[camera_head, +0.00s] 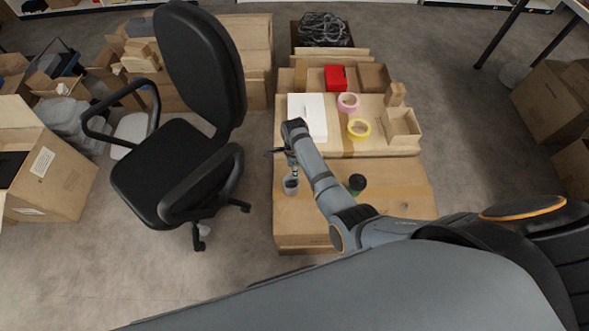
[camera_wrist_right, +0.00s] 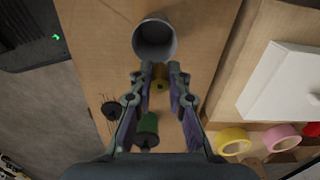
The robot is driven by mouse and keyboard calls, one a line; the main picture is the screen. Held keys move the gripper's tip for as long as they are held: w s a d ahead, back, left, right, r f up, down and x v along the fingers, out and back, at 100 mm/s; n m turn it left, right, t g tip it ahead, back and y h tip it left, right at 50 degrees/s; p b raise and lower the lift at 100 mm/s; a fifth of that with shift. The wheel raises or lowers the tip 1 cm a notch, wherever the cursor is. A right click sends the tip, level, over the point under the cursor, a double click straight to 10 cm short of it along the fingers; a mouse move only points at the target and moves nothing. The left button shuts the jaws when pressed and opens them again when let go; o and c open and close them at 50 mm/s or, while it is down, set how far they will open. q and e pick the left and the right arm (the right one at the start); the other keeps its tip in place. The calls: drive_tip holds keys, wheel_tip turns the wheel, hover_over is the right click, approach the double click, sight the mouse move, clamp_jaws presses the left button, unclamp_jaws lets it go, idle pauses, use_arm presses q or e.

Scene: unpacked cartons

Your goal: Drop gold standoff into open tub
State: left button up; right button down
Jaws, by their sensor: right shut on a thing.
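My right gripper (camera_wrist_right: 160,72) is shut on the gold standoff (camera_wrist_right: 161,83), which shows between its fingertips in the wrist view. The open tub (camera_wrist_right: 154,39) is a grey round cup standing upright on the cardboard, just beyond the fingertips in that view. In the head view the tub (camera_head: 291,186) stands near the left edge of the front carton, and my right gripper (camera_head: 292,168) hangs over or close by it. The standoff is too small to make out there. My left gripper is not in view.
A green and black spool (camera_head: 357,183) stands on the front carton (camera_head: 405,190), right of my forearm. A dark round piece (camera_wrist_right: 111,110) lies near the carton edge. Behind are a white box (camera_head: 314,112), yellow tape (camera_head: 359,129) and pink tape (camera_head: 348,102). An office chair (camera_head: 180,165) stands left.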

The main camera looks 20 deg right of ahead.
drive_tip(key=c, duration=1.2)
unclamp_jaws()
wheel_tip(320, 180, up, 8)
drive_tip(key=shift+f, duration=0.2)
